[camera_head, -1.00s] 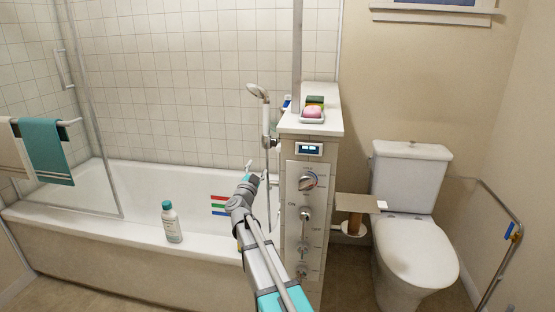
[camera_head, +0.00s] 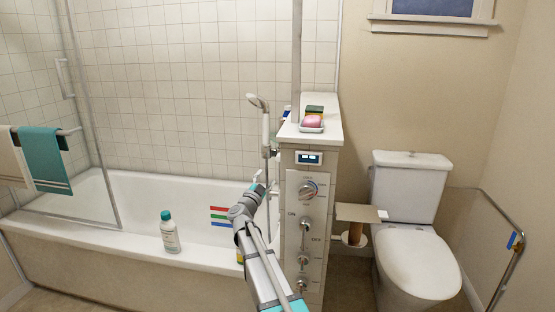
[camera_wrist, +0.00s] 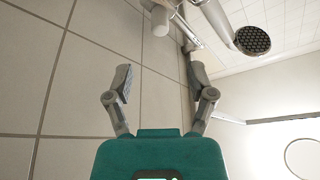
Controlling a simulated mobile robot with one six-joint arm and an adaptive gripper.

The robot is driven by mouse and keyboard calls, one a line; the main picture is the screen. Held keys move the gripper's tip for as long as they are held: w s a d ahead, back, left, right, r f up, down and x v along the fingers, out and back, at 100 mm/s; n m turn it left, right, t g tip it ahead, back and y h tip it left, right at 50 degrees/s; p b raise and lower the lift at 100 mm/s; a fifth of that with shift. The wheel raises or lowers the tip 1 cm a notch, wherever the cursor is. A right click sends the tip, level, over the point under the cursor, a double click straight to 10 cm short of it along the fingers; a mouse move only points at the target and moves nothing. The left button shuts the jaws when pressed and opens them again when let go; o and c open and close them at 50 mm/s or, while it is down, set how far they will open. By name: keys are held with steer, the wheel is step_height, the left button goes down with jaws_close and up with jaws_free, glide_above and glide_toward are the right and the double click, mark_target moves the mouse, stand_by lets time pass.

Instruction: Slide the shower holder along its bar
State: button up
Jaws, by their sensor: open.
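The hand shower (camera_head: 257,102) hangs upright in its holder (camera_head: 267,151) on the slim bar, beside the tiled half wall over the tub. My gripper (camera_head: 262,180) is below the holder, at the end of my raised arm; its fingers are small in the head view. In the wrist view, my gripper (camera_wrist: 160,76) is open, with nothing between its two fingers. The round dark shower face (camera_wrist: 252,40) shows at upper right, beyond the fingers. A pale rod and a white fitting show above the fingers; I cannot tell which is the holder.
A bottle (camera_head: 169,233) stands on the tub rim (camera_head: 110,228). A toilet (camera_head: 415,250) is at right, a glass screen at left.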

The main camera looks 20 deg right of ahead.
mark_target(277, 161)
steer(key=p+x, duration=0.3)
steer(key=x, duration=0.9)
steer(key=shift+d, duration=0.1)
steer(key=shift+c, duration=0.2)
jaws_close()
